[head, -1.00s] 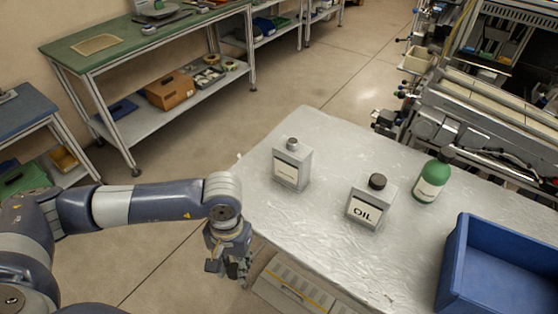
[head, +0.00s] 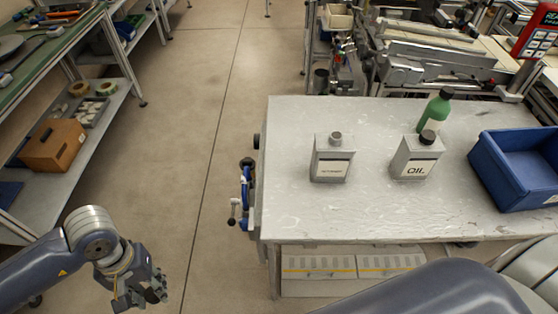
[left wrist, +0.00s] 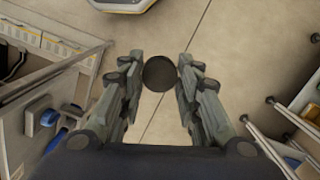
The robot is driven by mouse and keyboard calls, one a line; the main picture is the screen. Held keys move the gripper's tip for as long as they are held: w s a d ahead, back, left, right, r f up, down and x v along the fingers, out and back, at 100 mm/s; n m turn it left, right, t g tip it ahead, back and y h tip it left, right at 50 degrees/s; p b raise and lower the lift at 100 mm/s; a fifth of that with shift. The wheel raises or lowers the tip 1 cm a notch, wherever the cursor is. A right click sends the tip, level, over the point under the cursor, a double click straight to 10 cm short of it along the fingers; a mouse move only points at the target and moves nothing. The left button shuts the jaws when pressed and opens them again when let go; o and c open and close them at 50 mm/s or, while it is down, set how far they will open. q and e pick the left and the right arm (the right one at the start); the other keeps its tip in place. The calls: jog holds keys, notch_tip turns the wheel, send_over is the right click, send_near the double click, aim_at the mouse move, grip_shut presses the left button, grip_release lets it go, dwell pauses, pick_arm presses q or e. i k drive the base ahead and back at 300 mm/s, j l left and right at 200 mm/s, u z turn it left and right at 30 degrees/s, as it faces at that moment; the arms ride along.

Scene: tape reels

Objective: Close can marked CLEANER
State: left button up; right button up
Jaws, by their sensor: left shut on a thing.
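A grey can (head: 331,160) with a pale label stands upright on the table, left of the other containers. Its lettering is too small to read surely. Its short metal neck (head: 335,138) shows no black cap. My left gripper (head: 140,293) hangs over the floor at lower left, away from the table. In the left wrist view, the left gripper (left wrist: 159,85) is shut on a round black cap (left wrist: 159,73) between its fingertips. A grey can marked OIL (head: 415,160) with a black cap stands to the right. My right gripper is outside the views.
The metal table (head: 290,215) has a blue vise (head: 246,190) on its left edge. A green bottle (head: 435,112) and a blue bin (head: 515,165) stand at the right. Shelving with a cardboard box (head: 53,145) is at the left. Floor between shelving and table is clear.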

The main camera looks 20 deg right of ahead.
aim_at(333, 152)
jog(key=i+j, duration=0.1)
jog(key=j, duration=0.4)
jog(key=i+j, duration=0.1)
jog(key=j, duration=0.4)
jog(key=z, duration=1.85)
